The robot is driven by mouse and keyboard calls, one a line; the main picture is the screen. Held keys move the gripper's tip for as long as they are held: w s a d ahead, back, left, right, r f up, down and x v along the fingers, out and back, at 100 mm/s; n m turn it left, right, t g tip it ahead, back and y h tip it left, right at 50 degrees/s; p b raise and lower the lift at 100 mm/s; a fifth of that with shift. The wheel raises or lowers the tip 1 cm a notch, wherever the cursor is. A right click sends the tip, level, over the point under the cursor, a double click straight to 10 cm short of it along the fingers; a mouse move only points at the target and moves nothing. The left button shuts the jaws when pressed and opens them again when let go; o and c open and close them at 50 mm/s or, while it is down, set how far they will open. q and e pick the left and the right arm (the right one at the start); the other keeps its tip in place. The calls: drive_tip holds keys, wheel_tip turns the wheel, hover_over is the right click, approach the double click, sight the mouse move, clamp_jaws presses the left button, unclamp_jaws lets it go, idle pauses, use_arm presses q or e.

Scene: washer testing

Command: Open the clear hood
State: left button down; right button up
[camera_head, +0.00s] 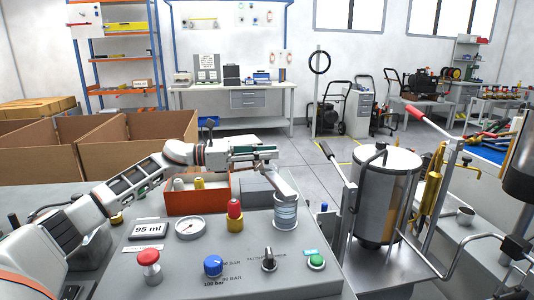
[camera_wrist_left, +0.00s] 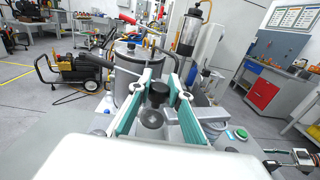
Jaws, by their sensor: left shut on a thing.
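My left gripper (camera_head: 268,156) reaches in from the left above the grey control panel (camera_head: 200,278). In the left wrist view its two green-sided fingers (camera_wrist_left: 152,105) stand on either side of a black knob and a pale, see-through round piece (camera_wrist_left: 152,118), which appears to be the clear hood. In the head view a pale tilted piece (camera_head: 284,183) hangs below the jaws, just over a small ringed cylinder (camera_head: 286,212). The fingers partly hide the grip, and I cannot tell how far the hood is raised.
A red knob (camera_head: 149,258), blue knob (camera_head: 213,265) and green button (camera_head: 316,261) project from the panel. An orange bin (camera_head: 190,207) lies behind, with cardboard boxes (camera_head: 140,147) farther left.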

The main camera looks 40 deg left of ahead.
idle(0.4)
use_arm(q)
drive_tip(key=c, duration=1.8)
unclamp_jaws()
drive_tip(key=shift+d, duration=0.1)
drive_tip(key=shift+v, duration=3.8)
drive_tip(key=shift+w, duration=0.1)
